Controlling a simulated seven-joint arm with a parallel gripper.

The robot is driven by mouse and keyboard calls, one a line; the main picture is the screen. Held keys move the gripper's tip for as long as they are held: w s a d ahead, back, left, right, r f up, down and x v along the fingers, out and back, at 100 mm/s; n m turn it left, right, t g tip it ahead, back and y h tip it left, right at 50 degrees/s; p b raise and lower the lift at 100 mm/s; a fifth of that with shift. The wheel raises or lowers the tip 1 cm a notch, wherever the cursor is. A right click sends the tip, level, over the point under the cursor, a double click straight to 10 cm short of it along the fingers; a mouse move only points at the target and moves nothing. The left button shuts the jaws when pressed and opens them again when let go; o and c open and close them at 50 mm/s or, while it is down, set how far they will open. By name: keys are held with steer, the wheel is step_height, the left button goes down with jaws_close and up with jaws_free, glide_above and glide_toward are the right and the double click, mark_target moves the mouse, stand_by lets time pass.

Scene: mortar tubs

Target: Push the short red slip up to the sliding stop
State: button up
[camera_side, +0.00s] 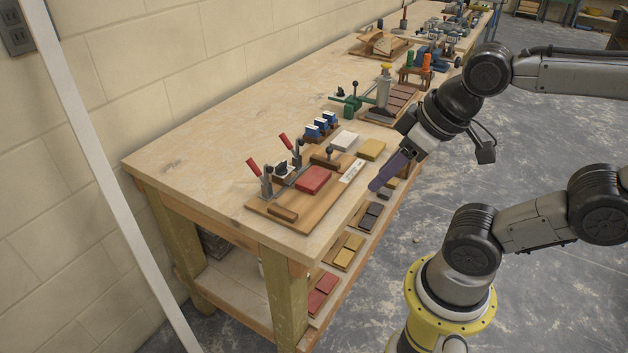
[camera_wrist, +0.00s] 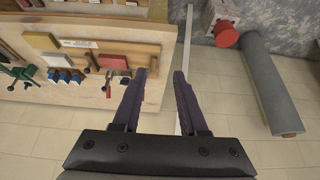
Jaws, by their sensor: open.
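The short red slip (camera_side: 313,180) lies flat on a wooden fixture board (camera_side: 262,214) at the near end of the bench. It also shows in the wrist view (camera_wrist: 113,62). A brown wooden block with a dark knob (camera_side: 326,159), apparently the sliding stop, sits on the board just beyond the slip; a gap between them is hard to judge. My gripper (camera_wrist: 159,76) is open, with nothing between its purple fingers. In the side view its fingers are just off the bench's front edge, to the right of the slip and apart from it.
Two red-handled clamps (camera_side: 267,180) stand behind the slip. A white block (camera_side: 345,140), a yellow block (camera_side: 371,149) and several blue pieces (camera_side: 321,126) are farther along. Coloured slips lie on the lower shelf. The bench's near left top is clear.

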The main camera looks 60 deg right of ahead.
steer(key=shift+s+f+n, duration=0.1)
steer(key=shift+n, duration=0.2)
steer(key=c, duration=0.5)
steer(key=shift+w+d+r+n+g+h, duration=0.15)
steer(key=shift+w+d+r+n+h, duration=0.15)
steer(key=shift+d+r+n, duration=0.3)
steer(key=shift+w+d+r+n+g+h, duration=0.2)
steer(key=shift+d+r+n+h, duration=0.1)
steer(key=shift+d+r+n, duration=0.25)
jaws_close()
steer(key=w+d+n+g+h, duration=0.2)
steer(key=w+n+g+h, duration=0.2)
steer(key=w+n, duration=0.7)
steer(key=w+a+f+n+h, duration=0.25)
steer(key=w+f, duration=0.35)
steer(key=w, duration=0.3)
steer(key=n+h, duration=0.1)
steer(key=n, duration=0.1)
glide_toward(305, 191)
steer(key=shift+g, duration=0.45)
steer(key=f, duration=0.4)
steer(key=shift+w+a, duration=0.2)
steer(key=shift+w, duration=0.15)
steer(key=d, duration=0.3)
steer(key=shift+d+f, duration=0.1)
steer(key=shift+d, duration=0.55)
